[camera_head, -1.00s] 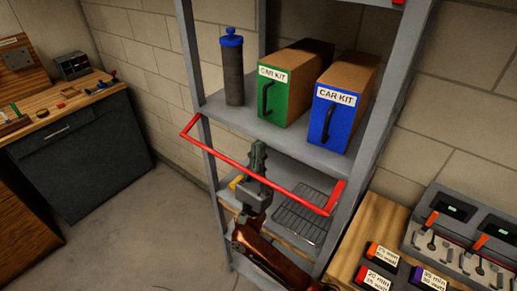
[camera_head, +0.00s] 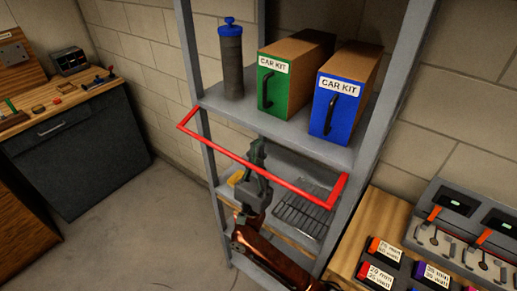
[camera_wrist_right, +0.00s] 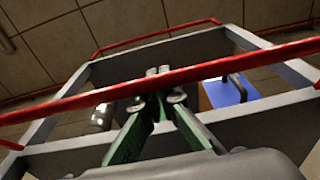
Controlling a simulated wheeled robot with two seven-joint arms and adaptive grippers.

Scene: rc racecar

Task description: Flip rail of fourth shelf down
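A red rail (camera_head: 218,147) juts out in front of the grey shelf unit (camera_head: 376,125), just below the shelf bearing the car kits. In the right wrist view the red rail (camera_wrist_right: 75,98) crosses the whole picture in front of my fingers. My right gripper (camera_head: 257,150) is upright at the middle of the rail, its tips above the bar. In the wrist view its green fingers (camera_wrist_right: 158,72) converge with the tips close together, and nothing shows between them. Contact with the rail cannot be told. My left gripper is out of view.
A green car kit (camera_head: 273,90), a blue car kit (camera_head: 334,105) and a blue-capped cylinder (camera_head: 232,65) stand on the shelf above the rail. A wire rack (camera_head: 302,213) lies lower. A bench with devices (camera_head: 455,225) stands at right. The floor at left is clear.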

